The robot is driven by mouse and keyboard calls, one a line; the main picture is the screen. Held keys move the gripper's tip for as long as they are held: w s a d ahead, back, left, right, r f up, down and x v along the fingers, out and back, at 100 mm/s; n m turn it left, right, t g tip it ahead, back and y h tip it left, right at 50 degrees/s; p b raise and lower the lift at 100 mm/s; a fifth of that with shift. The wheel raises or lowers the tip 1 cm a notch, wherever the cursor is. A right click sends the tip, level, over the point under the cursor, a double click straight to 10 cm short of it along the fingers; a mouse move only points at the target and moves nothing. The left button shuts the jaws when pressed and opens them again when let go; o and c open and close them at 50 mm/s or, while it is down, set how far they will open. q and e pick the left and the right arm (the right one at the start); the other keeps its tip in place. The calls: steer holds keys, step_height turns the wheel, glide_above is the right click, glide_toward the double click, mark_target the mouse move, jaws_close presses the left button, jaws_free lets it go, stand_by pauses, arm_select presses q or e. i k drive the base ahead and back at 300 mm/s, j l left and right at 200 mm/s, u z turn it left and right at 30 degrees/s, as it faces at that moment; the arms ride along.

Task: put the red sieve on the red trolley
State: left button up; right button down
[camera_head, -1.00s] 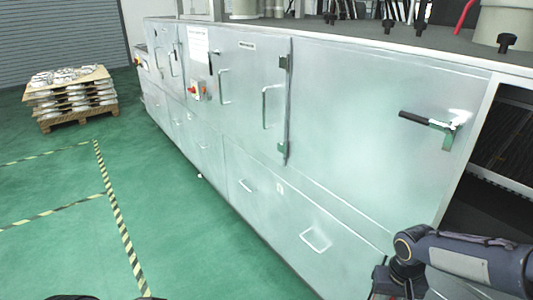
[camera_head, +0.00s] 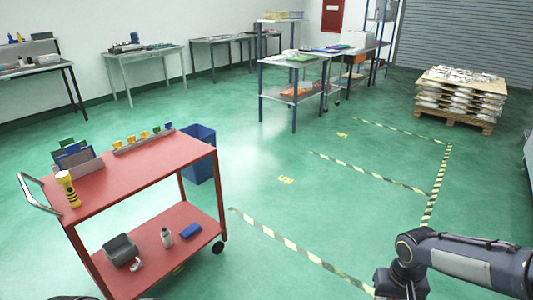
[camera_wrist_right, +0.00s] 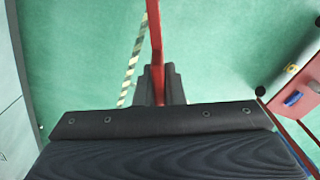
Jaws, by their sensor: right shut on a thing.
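The red trolley (camera_head: 140,172) stands at the left in the head view, with an upper and a lower shelf. Its corner also shows at the right edge of the right wrist view (camera_wrist_right: 284,72). My right gripper (camera_wrist_right: 158,78) is shut on a thin red bar, which I take to be part of the red sieve (camera_wrist_right: 155,38). The bar runs up out of the picture, and the rest of the sieve is out of view. In the head view my right arm is at the lower right, apart from the trolley. My left gripper is not in view.
A blue bin (camera_head: 199,152) stands behind. Green floor between arm and trolley is clear.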

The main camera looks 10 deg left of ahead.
mark_target(137, 175)
steer(key=i+j+u, duration=0.1)
steer(key=u, duration=0.35)
steer(key=i+j+u, duration=0.15)
steer(key=u, duration=0.25)
steer(key=i+j+u, duration=0.1)
steer(key=u, duration=0.35)
steer(key=i+u, duration=0.2)
steer(key=u, duration=0.2)
